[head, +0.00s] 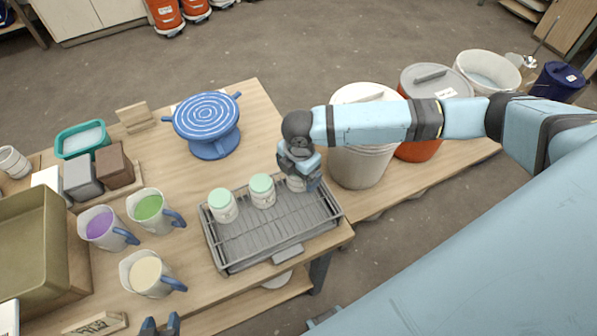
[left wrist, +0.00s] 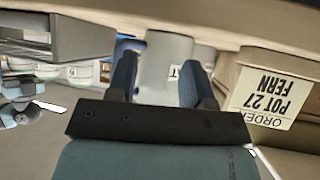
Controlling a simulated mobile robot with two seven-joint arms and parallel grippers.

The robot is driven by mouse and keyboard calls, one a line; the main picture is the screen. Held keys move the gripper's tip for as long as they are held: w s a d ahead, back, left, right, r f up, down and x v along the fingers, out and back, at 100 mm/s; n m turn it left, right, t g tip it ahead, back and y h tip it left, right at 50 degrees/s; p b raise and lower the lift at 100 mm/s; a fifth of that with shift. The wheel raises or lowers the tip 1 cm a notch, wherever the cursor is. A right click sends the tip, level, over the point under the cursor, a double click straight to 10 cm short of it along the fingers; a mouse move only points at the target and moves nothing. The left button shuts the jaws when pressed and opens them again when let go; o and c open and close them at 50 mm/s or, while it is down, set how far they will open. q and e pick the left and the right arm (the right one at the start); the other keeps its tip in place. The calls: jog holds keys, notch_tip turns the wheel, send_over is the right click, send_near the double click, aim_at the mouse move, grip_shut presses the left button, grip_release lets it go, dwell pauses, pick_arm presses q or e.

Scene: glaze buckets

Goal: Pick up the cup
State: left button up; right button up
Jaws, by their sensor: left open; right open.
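Two white cups with mint-green tops, the left one (head: 222,206) and the middle one (head: 262,190), stand upright on a wire rack over a grey tray (head: 235,262). A third cup (head: 296,183) stands at the rack's right end, mostly hidden by my right gripper (head: 300,178). That gripper is open and down at this cup; contact cannot be told. My left gripper (head: 160,326) is open at the table's front edge, near the jug of cream glaze (head: 140,275). In the left wrist view, a pale jug (left wrist: 165,68) shows beyond and between its open fingers (left wrist: 160,78).
Jugs of purple (head: 98,228) and green glaze (head: 146,208) stand left of the tray. A blue turntable (head: 210,148) is behind it. Large buckets (head: 362,155) stand right. An olive bin (head: 25,250) fills the left. An order sign (left wrist: 268,95) stands near my left gripper.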

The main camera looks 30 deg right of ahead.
jog(key=shift+f, duration=0.65)
jog(key=c, duration=1.1)
jog(key=shift+r, duration=0.15)
